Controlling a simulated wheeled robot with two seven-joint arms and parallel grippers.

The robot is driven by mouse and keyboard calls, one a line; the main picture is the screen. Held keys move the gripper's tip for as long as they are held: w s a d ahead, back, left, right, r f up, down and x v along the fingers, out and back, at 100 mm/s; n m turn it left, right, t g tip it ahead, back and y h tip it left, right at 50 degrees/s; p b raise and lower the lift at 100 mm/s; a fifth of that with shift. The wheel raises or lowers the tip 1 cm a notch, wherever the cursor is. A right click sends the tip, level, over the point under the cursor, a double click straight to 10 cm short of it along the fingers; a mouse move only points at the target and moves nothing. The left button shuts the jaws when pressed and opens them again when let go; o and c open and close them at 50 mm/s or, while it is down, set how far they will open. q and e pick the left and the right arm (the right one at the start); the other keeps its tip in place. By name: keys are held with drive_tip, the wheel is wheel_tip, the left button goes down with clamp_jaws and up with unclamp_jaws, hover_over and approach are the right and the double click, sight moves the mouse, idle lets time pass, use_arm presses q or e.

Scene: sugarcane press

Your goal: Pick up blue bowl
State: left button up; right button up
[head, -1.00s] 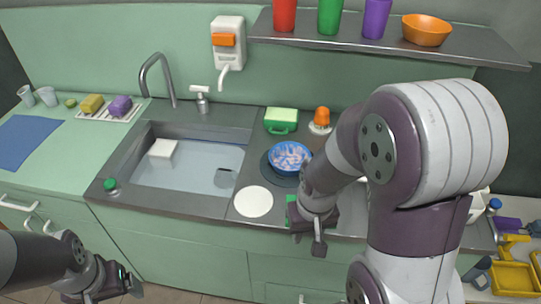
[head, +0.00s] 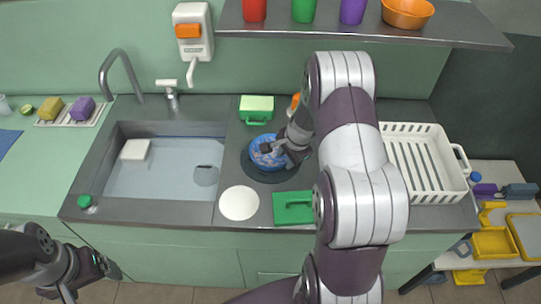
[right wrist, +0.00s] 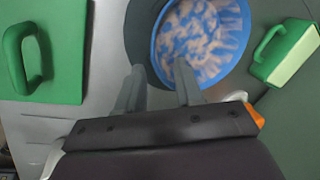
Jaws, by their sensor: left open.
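The blue bowl (head: 258,158) stands on a round dark mat (head: 250,177) on the counter right of the sink. It has a mottled pale and brownish inside, seen in the right wrist view (right wrist: 205,45). My right gripper (head: 277,151) is at the bowl's right side, and its arm hides part of the rim. In the right wrist view the right gripper (right wrist: 160,74) is open, one finger outside the bowl and the other overlapping its rim; I cannot tell whether they touch. My left gripper (head: 88,284) is open and empty at the lower left, away from the counter.
A green sponge-like block (head: 257,108) is behind the bowl. A white disc (head: 239,203) and a green handled board (head: 293,208) lie in front. A white dish rack (head: 428,165) is at right, the sink (head: 160,178) at left. A shelf (head: 370,34) hangs above.

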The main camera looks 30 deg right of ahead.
drive_tip(key=shift+x, duration=1.05)
drive_tip(key=shift+f, duration=0.2)
drive_tip(key=shift+r, duration=0.1)
clamp_jaws()
